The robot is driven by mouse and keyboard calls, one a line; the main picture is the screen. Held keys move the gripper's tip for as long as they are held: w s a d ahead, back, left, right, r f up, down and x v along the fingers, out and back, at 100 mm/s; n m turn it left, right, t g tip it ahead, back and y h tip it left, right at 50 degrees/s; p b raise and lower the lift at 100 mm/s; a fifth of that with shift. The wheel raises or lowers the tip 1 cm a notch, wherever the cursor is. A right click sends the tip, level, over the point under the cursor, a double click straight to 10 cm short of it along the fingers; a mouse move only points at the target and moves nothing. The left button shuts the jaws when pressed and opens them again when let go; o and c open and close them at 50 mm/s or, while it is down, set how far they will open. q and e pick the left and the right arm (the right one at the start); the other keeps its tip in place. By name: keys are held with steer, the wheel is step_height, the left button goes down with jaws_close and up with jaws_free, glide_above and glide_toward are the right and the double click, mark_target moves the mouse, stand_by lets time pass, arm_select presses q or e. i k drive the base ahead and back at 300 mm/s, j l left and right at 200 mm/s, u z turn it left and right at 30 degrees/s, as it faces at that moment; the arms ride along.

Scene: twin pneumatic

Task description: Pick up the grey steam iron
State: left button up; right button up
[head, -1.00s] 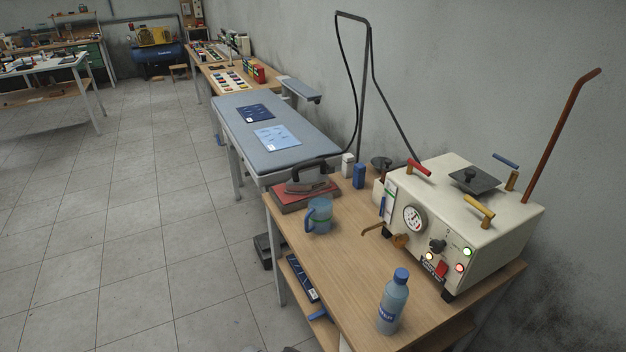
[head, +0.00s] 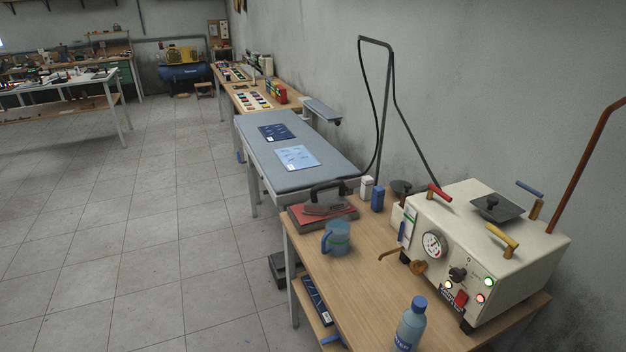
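The grey steam iron (head: 325,208) rests on a red pad (head: 346,215) at the far left corner of the wooden table, beside the ironing board. Its dark handle stands up on top, and a dark cable seems to run from it toward the tall metal stand behind. Neither of my grippers is in the head view, and nothing is touching the iron except the pad under it.
The wooden table (head: 360,270) also holds a blue mug (head: 337,238), a bottle (head: 410,326), white (head: 367,188) and blue (head: 377,199) small containers, and a cream steam generator (head: 490,250). The padded ironing board (head: 330,167) adjoins it. Tiled floor (head: 150,240) is clear on the left.

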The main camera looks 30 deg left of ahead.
mark_target(323, 205)
steer(key=k+j+z, duration=0.1)
steer(key=j, duration=0.35)
steer(key=k+j+z, duration=0.1)
steer(key=j, duration=0.3)
steer(key=j+z, duration=0.3)
steer(key=j, duration=0.75)
steer(key=i+j+z, duration=0.25)
steer(key=j, duration=0.4)
steer(key=i+j+z, duration=0.3)
steer(key=i+j, duration=0.35)
steer(key=j, duration=0.1)
